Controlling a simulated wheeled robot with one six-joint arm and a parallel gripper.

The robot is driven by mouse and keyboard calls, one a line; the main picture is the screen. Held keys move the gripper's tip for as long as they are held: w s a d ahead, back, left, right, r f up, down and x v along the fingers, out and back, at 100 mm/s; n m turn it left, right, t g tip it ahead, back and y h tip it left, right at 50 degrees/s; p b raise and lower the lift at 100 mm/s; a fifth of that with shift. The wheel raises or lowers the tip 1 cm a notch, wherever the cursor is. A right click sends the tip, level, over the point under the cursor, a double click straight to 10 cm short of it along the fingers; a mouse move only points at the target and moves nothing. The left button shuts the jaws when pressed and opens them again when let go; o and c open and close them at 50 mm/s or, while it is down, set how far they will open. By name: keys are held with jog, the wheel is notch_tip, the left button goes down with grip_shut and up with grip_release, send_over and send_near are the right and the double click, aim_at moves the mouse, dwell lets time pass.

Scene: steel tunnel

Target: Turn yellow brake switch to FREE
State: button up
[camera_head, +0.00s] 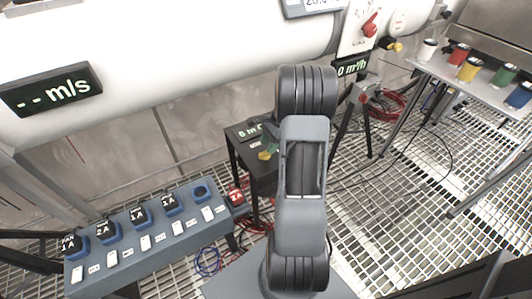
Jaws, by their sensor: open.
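My arm stands upright in the middle of the camera_head view, but my gripper does not show; it is out of view or hidden behind the arm. A small yellow-green part (267,152) sits on a dark box just left of my arm, partly hidden by it. It may be the yellow brake switch, but it is too small to tell. Another small yellow knob (395,45) is by the pipe at the upper right. I cannot read a FREE mark or a switch position on either.
A blue-grey panel (150,240) with several blue sockets is at the lower left. A table (450,82) with several coloured cups stands at the right. Cables lie on the grating floor.

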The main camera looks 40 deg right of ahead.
aim_at(265, 154)
jog(key=shift+b+x, duration=0.3)
jog(key=shift+x, duration=1.25)
grip_shut()
